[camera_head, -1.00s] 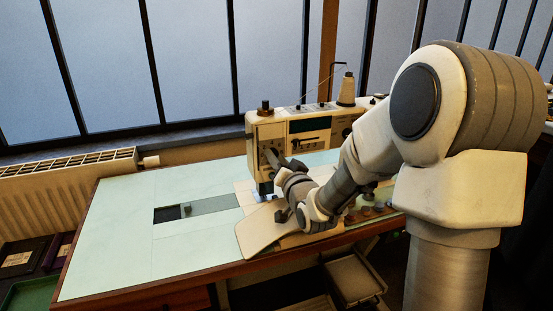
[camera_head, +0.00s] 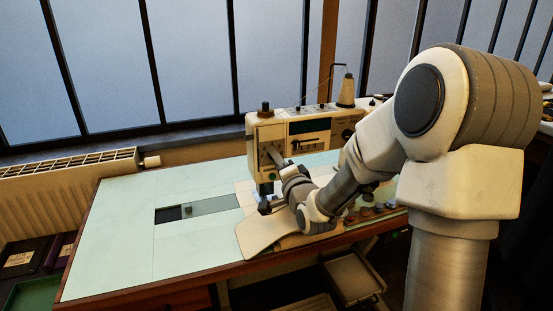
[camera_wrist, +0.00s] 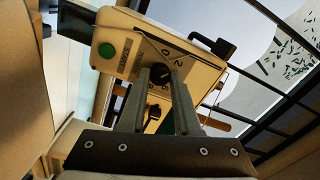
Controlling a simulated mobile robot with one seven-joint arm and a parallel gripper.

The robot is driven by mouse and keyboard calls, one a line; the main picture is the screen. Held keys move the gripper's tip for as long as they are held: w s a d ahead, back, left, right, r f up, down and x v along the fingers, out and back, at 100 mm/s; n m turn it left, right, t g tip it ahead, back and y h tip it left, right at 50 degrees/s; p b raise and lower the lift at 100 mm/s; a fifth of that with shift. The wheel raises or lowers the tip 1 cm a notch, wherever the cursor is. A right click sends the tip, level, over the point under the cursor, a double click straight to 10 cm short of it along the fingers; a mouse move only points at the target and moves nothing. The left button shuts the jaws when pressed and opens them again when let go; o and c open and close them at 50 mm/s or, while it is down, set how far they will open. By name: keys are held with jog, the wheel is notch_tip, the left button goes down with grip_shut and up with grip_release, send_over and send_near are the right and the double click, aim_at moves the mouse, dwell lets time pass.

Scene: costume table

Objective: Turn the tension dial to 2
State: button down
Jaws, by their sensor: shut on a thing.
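The tension dial (camera_wrist: 158,75) is a dark round knob on the cream end face of the sewing machine, with printed figures around it. A "2" and a "0" show near its upper side in the wrist view; its exact setting is not clear. My gripper (camera_wrist: 161,78) is shut on the dial, one finger at each side. In the head view, my gripper (camera_head: 275,156) reaches the left end of the sewing machine (camera_head: 265,133), and the dial is hidden there.
The pale green table (camera_head: 120,220) is mostly clear on the left. A cream extension plate (camera_head: 262,232) lies under my wrist. Several small spools (camera_head: 365,212) stand right of it. A thread spool (camera_head: 347,90) tops the machine.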

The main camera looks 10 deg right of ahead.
jog(key=shift+r, duration=0.1)
dwell(0.4)
jog(key=c, duration=0.6)
grip_release()
jog(key=shift+s, duration=0.2)
